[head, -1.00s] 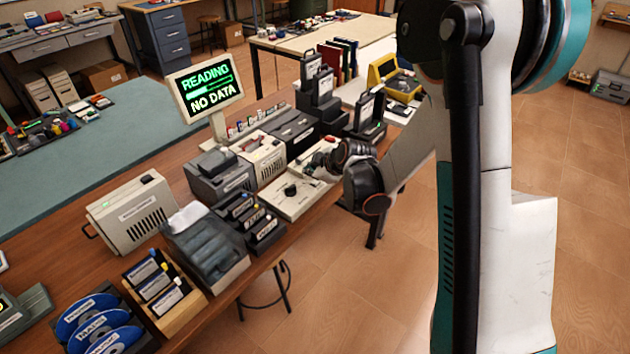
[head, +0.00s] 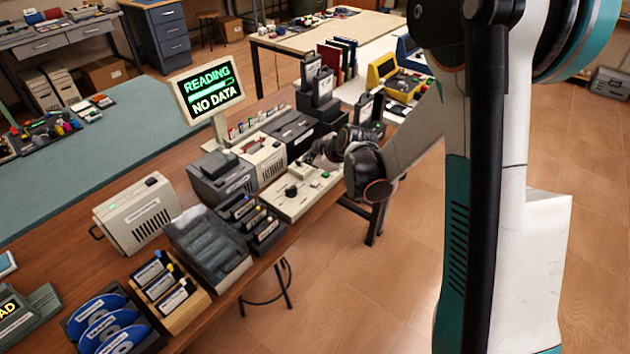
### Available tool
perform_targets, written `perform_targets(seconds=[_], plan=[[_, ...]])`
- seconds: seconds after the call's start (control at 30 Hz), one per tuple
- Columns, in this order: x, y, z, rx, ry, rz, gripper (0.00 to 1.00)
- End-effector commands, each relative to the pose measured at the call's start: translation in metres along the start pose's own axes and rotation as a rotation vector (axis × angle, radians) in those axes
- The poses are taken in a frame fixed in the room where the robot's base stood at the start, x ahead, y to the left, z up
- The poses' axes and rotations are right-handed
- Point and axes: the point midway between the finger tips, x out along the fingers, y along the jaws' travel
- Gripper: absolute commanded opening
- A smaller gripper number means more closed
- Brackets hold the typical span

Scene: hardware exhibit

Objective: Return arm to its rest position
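My arm reaches in from the right over the wooden bench, its dark wrist joint (head: 364,172) beyond the bench's front edge. My gripper (head: 318,154) is small and partly hidden by the wrist. It hovers at the far end of a cream control panel (head: 296,204) with a black knob and small red and green buttons. Its fingers are too small to tell whether they are open or hold anything, and I cannot tell whether it touches the panel.
A monitor (head: 208,94) reads "READING NO DATA". Left of the panel are a grey slotted tray (head: 206,248), cartridge racks, blue discs (head: 103,322) and a cream box (head: 136,214). Black cases (head: 318,90) stand just behind my gripper.

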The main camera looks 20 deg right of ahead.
Motion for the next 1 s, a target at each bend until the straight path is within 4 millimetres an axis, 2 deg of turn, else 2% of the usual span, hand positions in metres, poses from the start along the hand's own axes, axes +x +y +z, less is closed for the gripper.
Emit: perform_targets(seconds=[0.67,0.77,0.83,1.0], plan=[[-0.001,0.000,0.000,0.003,-0.001,0.000,0.00],[-0.011,0.000,-0.004,0.025,-0.006,-0.002,0.00],[-0.025,0.000,-0.009,0.057,-0.014,-0.004,0.00],[-0.075,-0.003,-0.023,0.177,-0.047,-0.008,0.00]])
